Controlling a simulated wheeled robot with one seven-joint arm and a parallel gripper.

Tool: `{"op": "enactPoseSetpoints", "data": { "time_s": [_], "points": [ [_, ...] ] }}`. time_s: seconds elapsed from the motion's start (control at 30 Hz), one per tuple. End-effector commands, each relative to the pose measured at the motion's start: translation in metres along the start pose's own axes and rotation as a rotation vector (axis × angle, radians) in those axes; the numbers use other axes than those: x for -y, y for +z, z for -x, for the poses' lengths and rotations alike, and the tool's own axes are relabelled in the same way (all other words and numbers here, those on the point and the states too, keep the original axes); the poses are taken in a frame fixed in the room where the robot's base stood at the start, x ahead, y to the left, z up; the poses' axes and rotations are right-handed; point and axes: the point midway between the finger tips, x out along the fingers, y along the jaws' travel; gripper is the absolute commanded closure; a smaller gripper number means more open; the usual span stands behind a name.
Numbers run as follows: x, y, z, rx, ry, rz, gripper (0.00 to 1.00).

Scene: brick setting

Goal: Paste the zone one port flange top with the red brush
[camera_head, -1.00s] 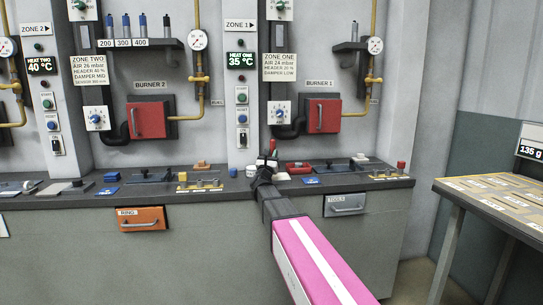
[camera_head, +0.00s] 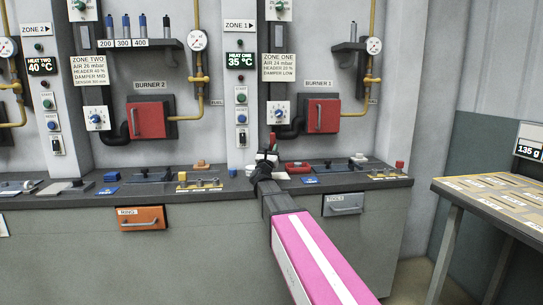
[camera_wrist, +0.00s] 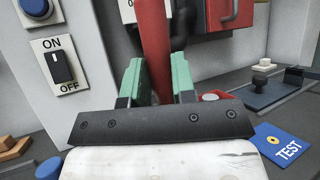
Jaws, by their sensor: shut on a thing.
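My gripper (camera_head: 263,168) is over the bench, in front of the zone one column. In the wrist view its green finger pads (camera_wrist: 157,82) are shut on the red brush (camera_wrist: 156,45), whose red handle stands nearly upright between them. The brush's bristles are hidden. The zone one burner (camera_head: 322,115), a red box on a dark wall plate labelled BURNER 1, is up and to the right of my gripper. It shows partly in the wrist view (camera_wrist: 205,35), behind the brush. I cannot make out the port flange top for certain.
The bench (camera_head: 385,183) holds a red tray (camera_head: 298,167), a blue TEST card (camera_wrist: 283,146), a dark plate with a knob (camera_wrist: 283,88) and a brass-coloured rack (camera_head: 200,186). A side table (camera_head: 445,186) stands at the right. The wall before the burner is clear.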

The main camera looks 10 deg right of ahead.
Motion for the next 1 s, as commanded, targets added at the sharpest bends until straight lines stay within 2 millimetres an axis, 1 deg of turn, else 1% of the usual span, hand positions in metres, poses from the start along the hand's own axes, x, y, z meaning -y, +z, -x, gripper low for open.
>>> {"op": "enactPoseSetpoints", "data": {
  "time_s": [0.2, 0.5, 1.0],
  "points": [
    [0.002, 0.018, -0.011, 0.002, -0.002, -0.001, 1.00],
    [0.004, 0.038, -0.024, 0.002, -0.001, -0.001, 1.00],
    [0.004, 0.040, -0.026, 0.002, -0.001, 0.000, 1.00]
  ]
}}
